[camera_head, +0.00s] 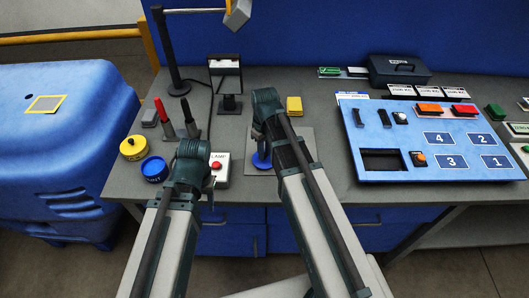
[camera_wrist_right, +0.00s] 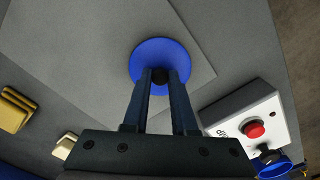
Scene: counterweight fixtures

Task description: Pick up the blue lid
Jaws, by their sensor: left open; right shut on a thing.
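The blue lid (camera_wrist_right: 160,56) is a round disc with a dark knob in the right wrist view. It also shows in the head view (camera_head: 261,161), partly hidden by my right arm, over a grey square pad (camera_head: 296,152). My right gripper (camera_wrist_right: 160,78) is shut on the lid's dark knob from above. I cannot tell whether the lid touches the pad. My left gripper (camera_head: 208,184) is open, left of the lid by the white box with a red button (camera_head: 217,168). Its fingertips are hard to make out.
A blue round container (camera_head: 155,169) and a yellow one (camera_head: 133,148) stand at the table's left. Red and dark pointed pieces (camera_head: 163,112) stand behind my left gripper. A yellow block (camera_head: 294,106) lies behind the pad. A blue numbered panel (camera_head: 430,145) fills the right.

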